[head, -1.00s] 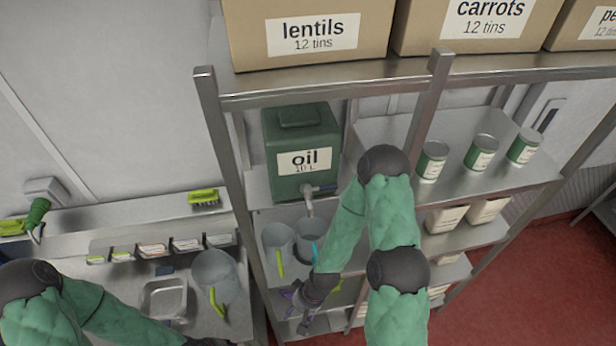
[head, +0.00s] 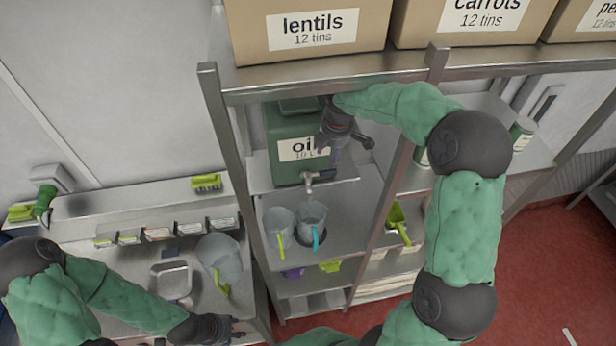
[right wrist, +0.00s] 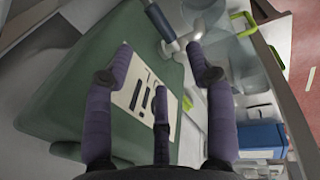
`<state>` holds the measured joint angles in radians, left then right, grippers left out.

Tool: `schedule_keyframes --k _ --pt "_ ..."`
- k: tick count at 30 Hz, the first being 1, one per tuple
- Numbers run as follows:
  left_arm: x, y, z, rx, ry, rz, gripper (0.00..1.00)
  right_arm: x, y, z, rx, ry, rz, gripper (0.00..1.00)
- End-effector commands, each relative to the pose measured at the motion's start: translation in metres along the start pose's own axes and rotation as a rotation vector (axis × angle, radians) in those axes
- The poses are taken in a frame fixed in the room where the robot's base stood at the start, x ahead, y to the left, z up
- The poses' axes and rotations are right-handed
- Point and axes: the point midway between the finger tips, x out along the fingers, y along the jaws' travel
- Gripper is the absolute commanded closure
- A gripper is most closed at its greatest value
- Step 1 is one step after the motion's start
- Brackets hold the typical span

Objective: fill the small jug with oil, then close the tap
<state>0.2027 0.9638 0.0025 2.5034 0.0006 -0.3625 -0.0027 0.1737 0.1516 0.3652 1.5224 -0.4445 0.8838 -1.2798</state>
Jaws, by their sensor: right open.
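The green oil container (head: 287,163) stands on the rack shelf, its label partly hidden by my right gripper. Its tap (head: 309,181) points down at the front; the tap and its dark lever also show in the right wrist view (right wrist: 160,22). A clear jug with a teal handle (head: 312,214) stands upright below the tap on a dark round spot. A clear jug with a green handle (head: 279,223) stands left of it. I cannot tell whether oil flows. My right gripper (head: 329,160) is open and empty beside the lever. My left gripper (head: 236,328) is low over the counter, its fingers unclear.
A larger clear jug (head: 219,256) and a metal tray (head: 171,284) are on the left counter. A rack post (head: 226,150) stands between counter and shelves. A green scoop (head: 398,222) is right of the jugs. Boxes (head: 310,30) fill the top shelf.

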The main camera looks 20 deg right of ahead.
Motion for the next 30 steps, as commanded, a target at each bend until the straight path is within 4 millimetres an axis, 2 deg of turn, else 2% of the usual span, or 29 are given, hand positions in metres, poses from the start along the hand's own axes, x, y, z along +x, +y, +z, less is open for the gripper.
schedule_keyframes --k 3,7,30 --pt "0.001 -0.001 0.000 0.000 0.000 0.000 0.60 -0.005 0.002 0.004 -0.018 -0.009 0.003 0.45" --pt "0.006 -0.002 0.000 0.000 0.000 0.000 0.60 0.002 0.002 0.004 -0.020 -0.010 0.001 0.45" --pt "0.050 -0.018 -0.002 0.000 0.000 0.000 0.60 0.081 0.002 0.005 -0.017 -0.009 0.002 0.45"
